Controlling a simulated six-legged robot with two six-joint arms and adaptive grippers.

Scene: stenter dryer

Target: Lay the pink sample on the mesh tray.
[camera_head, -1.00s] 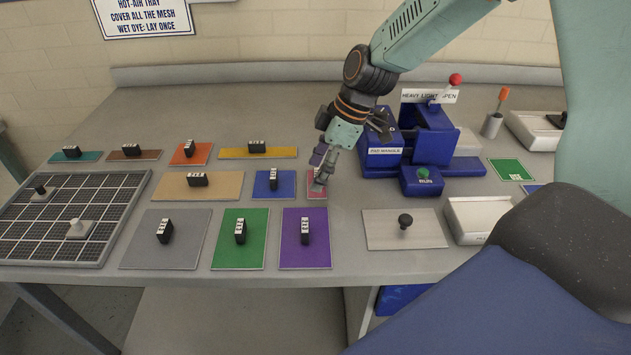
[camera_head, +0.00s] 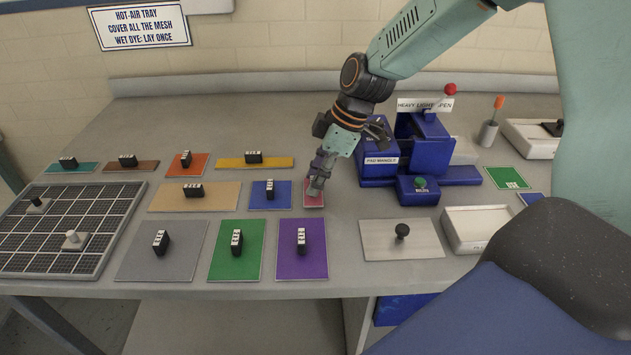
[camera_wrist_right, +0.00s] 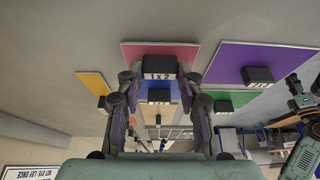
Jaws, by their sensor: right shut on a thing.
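The small pink sample (camera_head: 313,198) lies on the table to the right of the blue sample. Its black block, labelled 1x2, shows in the right wrist view (camera_wrist_right: 159,68) between my fingers. My right gripper (camera_head: 316,186) points down over the sample and is shut on that block. The pink sheet also shows in the wrist view (camera_wrist_right: 185,50), apparently flat at table level. The mesh tray (camera_head: 62,240), a dark grid in a grey frame, is at the far left. Two light pieces with knobs (camera_head: 37,205) (camera_head: 75,240) sit on it.
Several coloured samples with black blocks lie between the tray and my gripper, including purple (camera_head: 302,255), green (camera_head: 237,255), grey (camera_head: 150,260) and tan (camera_head: 215,198). The blue pad mangle (camera_head: 428,150) stands right of the gripper. A metal plate with a knob (camera_head: 385,240) lies front right.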

